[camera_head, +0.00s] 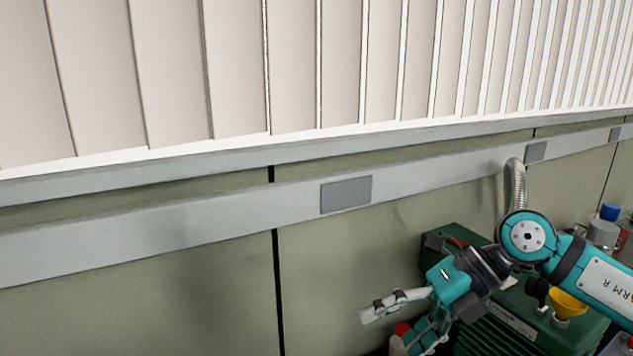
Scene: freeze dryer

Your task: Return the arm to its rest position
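My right arm (600,283), marked "ARM R", comes in from the right edge in teal, white and black. Its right gripper (392,331) points left and down near the bottom of the view. The two fingers are spread apart and I see nothing held between them. My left arm and gripper are not in view.
A dark green machine (492,338) with a ribbed side stands below and behind the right arm. A yellow funnel (567,304) and a corrugated metal hose (516,185) are near it. Bottles, one with a blue cap (610,211), stand at right. The wall (150,310) fills the left.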

